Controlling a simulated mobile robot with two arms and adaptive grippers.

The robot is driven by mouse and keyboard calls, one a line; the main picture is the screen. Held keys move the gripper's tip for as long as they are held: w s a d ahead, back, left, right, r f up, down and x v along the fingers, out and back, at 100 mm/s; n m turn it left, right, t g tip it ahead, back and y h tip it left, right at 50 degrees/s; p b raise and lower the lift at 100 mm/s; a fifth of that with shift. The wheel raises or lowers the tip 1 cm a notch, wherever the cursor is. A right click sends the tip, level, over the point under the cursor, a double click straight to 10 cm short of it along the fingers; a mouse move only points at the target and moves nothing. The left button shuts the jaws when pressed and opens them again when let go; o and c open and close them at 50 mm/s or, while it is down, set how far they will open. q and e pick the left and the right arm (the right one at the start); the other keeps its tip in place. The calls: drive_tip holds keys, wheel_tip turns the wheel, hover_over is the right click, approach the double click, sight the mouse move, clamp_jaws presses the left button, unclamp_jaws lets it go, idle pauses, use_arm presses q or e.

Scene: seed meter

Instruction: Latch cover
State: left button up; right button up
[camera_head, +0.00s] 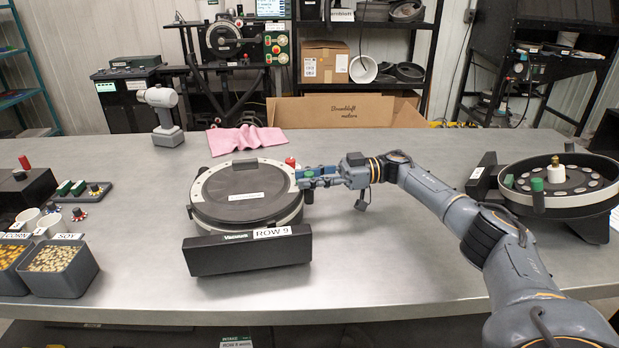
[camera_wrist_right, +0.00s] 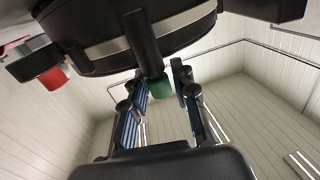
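The seed meter (camera_head: 293,215) stands on the table with its round black cover (camera_head: 243,190) lying on top, inside a pale ring. A red knob (camera_head: 290,162) sits at its right back rim; a red part also shows in the right wrist view (camera_wrist_right: 53,78). A black latch lever (camera_wrist_right: 143,42) with a green tip (camera_wrist_right: 160,87) is at the meter's side. My right gripper (camera_head: 312,178) is at the meter's right edge. Its fingers are apart, with the green tip between or just before the fingertips; contact cannot be told. My left gripper is not in view.
A black box labelled ROW 9 (camera_head: 247,252) is at the meter's front. A second, open meter (camera_head: 560,185) stands at the right. Seed bins (camera_head: 62,268) and small parts are at the left.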

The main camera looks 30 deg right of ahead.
drive_tip(key=shift+o, duration=0.9)
drive_tip(key=v, duration=1.2)
drive_tip(key=shift+f, duration=0.1)
